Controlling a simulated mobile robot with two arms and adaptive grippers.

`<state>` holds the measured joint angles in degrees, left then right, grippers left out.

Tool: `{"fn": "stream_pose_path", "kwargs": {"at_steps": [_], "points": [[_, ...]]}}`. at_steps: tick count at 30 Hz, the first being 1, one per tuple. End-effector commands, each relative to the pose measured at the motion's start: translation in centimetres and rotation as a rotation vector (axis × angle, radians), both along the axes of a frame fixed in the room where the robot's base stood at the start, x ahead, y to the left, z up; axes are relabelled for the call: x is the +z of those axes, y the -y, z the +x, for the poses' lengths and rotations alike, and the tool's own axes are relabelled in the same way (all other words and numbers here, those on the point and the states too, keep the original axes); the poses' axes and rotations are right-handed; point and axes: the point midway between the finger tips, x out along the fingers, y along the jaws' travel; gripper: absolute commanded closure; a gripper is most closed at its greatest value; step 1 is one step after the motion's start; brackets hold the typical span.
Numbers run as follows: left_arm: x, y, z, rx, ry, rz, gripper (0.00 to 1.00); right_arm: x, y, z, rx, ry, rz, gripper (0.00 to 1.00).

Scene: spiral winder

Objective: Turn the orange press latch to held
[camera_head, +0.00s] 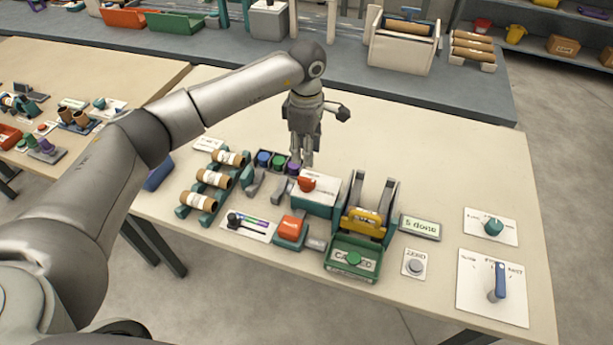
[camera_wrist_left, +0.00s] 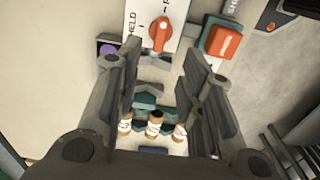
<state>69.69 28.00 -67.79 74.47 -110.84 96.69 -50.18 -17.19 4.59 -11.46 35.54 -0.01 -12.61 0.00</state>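The orange press latch (camera_head: 307,184) is a knob on the white top of a teal box, in the middle of the bench. In the left wrist view the latch (camera_wrist_left: 160,34) has its bar roughly upright in the picture. The word HELD is printed to its left; a second label at upper right is cut off. My left gripper (camera_head: 302,158) points down just behind the latch box. In the left wrist view the gripper (camera_wrist_left: 156,65) has its fingers wide apart and nothing between them. The latch lies beyond the fingertips, apparently untouched. My right gripper is not in view.
Blue, green and purple spools (camera_head: 278,161) stand close beside the left gripper. Cardboard tubes (camera_head: 213,178) lie on racks at left. An orange-red block (camera_head: 290,228) and the winder with a yellow part (camera_head: 363,219) stand in front. The bench behind the winder is clear.

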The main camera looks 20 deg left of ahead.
Motion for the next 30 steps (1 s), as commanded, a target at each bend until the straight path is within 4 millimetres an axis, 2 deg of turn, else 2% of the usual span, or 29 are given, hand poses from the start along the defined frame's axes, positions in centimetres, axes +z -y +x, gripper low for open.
{"fn": "stream_pose_path", "kwargs": {"at_steps": [5, 12, 18, 22, 30], "points": [[-2.2, 0.0, -0.2, -0.001, -0.006, 0.000, 0.64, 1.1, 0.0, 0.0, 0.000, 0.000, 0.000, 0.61], [-6.8, 0.1, -0.2, 0.001, -0.005, -0.003, 0.64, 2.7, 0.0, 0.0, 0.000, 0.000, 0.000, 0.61], [-9.6, 0.2, -0.1, 0.001, -0.003, -0.004, 0.64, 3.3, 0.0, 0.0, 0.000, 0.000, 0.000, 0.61], [-10.3, 0.2, -0.1, -0.001, -0.001, -0.004, 0.64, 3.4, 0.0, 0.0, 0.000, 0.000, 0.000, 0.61], [-10.5, 0.2, -0.1, -0.001, 0.000, -0.005, 0.64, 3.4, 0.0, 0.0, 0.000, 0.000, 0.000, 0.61]]}}
